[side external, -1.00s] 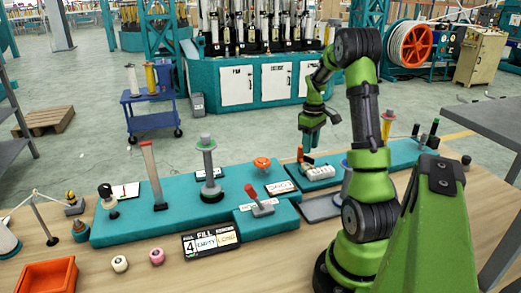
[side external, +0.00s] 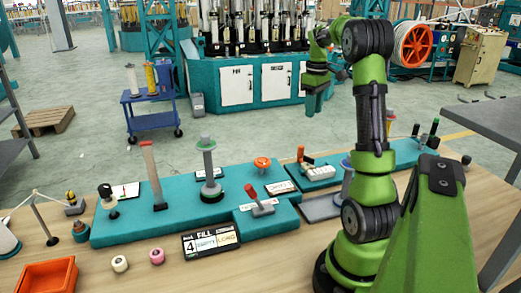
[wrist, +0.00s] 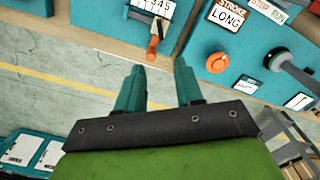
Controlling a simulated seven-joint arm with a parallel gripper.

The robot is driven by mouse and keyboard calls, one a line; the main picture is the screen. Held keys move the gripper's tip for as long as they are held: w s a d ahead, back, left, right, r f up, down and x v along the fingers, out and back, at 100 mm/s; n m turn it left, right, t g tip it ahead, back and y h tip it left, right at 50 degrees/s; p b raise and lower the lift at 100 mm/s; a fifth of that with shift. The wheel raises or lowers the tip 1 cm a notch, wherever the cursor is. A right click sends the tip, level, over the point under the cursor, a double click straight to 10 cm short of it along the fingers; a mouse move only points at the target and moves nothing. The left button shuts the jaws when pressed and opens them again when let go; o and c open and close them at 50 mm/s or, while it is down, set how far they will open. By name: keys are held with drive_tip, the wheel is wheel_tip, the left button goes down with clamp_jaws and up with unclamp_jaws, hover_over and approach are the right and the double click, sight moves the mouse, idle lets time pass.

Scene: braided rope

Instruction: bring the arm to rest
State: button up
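My gripper (side external: 314,104) hangs in the air above the teal bench panels in the side external view, with its fingers pointing down. In the wrist view its two teal fingers (wrist: 159,66) stand apart with nothing between them. My green arm is upright with the forearm bent over to the left. The gripper is clear of the small lever block (side external: 320,172), which sits below it. The block's orange lever handle (wrist: 153,48) shows beyond the fingertips in the wrist view.
A teal panel (side external: 130,229) holds a spool post (side external: 209,165), a tall lever (side external: 152,175), an orange knob (side external: 262,162) and a red-handled lever (side external: 259,200). A sign (side external: 210,242) and an orange tray (side external: 46,278) lie in front. The air around the gripper is free.

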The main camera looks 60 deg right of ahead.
drive_tip(key=w+a+m+t, duration=0.2)
drive_tip(key=w+a, duration=0.1)
drive_tip(key=a, duration=0.6)
drive_tip(key=w+a+m+t, duration=0.2)
drive_tip(key=w+a+m, duration=0.1)
drive_tip(key=a, duration=0.7)
drive_tip(key=s+a+n+t+y, duration=0.1)
drive_tip(key=s+a+n, duration=0.1)
drive_tip(key=a, duration=0.8)
drive_tip(key=s+a+r+n+t+y, duration=0.1)
drive_tip(key=s+a+t, duration=0.1)
drive_tip(key=a, duration=0.8)
drive_tip(key=shift+s+a+n, duration=0.35)
drive_tip(key=shift+n, duration=0.05)
